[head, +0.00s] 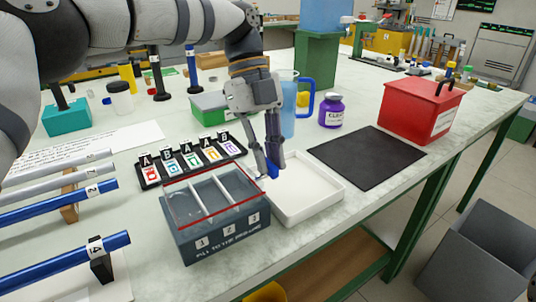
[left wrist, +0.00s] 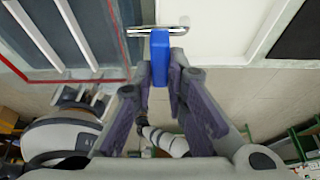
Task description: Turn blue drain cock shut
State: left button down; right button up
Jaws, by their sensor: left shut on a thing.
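The blue drain cock (head: 272,171) is small in the head view, at the right end of the dark three-compartment box (head: 226,238), beside the white tray (head: 325,203). In the left wrist view its blue lever (left wrist: 160,48) runs from a bent metal pipe (left wrist: 142,31) down between my fingers. My left gripper (head: 269,168) reaches down from above, its fingers shut on the lever; the fingertips (left wrist: 160,78) lie on both sides of it. The fingers hide part of the cock in the head view. My right gripper is not in view.
A clear jug with a blue handle (head: 304,97) stands behind my gripper, near a purple jar (head: 331,111). A black mat (head: 367,158) and red box (head: 419,111) are at right. A card rack (head: 190,162) stands behind the box. Blue and grey rods (head: 62,265) lie left.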

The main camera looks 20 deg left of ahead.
pick_arm(q)
jog(key=shift+f, duration=0.1)
jog(key=c, duration=1.6)
grip_release()
